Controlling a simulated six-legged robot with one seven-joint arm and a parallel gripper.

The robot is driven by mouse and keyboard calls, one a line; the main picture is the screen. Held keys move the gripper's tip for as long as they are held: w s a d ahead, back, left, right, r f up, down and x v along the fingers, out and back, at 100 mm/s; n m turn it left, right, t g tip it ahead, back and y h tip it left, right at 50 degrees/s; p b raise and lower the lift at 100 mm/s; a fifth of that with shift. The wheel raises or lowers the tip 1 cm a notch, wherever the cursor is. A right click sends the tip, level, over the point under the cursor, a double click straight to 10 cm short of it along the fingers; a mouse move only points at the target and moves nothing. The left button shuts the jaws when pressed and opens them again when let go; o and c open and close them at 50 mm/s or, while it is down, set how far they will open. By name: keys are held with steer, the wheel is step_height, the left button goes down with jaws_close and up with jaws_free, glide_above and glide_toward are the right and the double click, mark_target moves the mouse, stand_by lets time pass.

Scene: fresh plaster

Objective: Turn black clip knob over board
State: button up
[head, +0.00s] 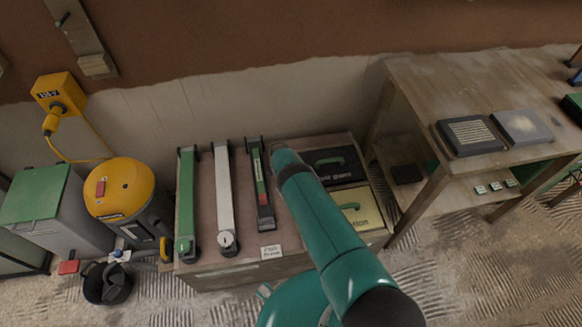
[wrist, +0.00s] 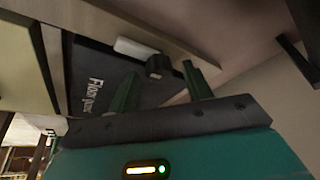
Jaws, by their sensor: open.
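A small black knob (wrist: 159,67) shows in the wrist view at the end of a short white bar (wrist: 136,48). Behind it is a dark board (wrist: 92,62) with pale lettering. My gripper (wrist: 161,76) is open, its two dark green fingers on either side of the knob in the picture. The knob appears between or just beyond the fingertips, and I see no contact. In the head view a dark lettered panel (head: 345,163) with a green handle lies at the bench's right end. My gripper and the knob cannot be made out there; my arm covers part of the bench.
The low bench (head: 215,272) holds a green bar (head: 187,205), a white bar (head: 224,190) and a dark bar (head: 262,190). A cream panel (head: 362,213) lies in front of the dark one. A wooden table (head: 415,85) stands right. A yellow-topped machine (head: 125,187) stands left.

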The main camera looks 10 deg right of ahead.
steer(key=c, duration=1)
steer(key=shift+n, duration=0.3)
steer(key=n, duration=0.2)
steer(key=n+t+y, duration=0.1)
steer(key=n, duration=0.1)
steer(key=shift+d+y, duration=0.2)
steer(key=shift+y, duration=0.1)
steer(key=n+y, duration=0.1)
steer(key=n, duration=0.3)
steer(key=shift+d+y, duration=0.1)
steer(key=shift+y, duration=0.2)
steer(key=n, duration=0.2)
steer(key=n+y, duration=0.1)
steer(key=n, duration=0.1)
steer(key=shift+d+n+y, duration=0.1)
steer(key=shift+n+y, duration=0.2)
steer(key=n, duration=0.2)
steer(key=n+g+y, duration=0.1)
steer(key=n, duration=0.1)
steer(key=shift+n+y, duration=0.3)
steer(key=shift+n, duration=0.1)
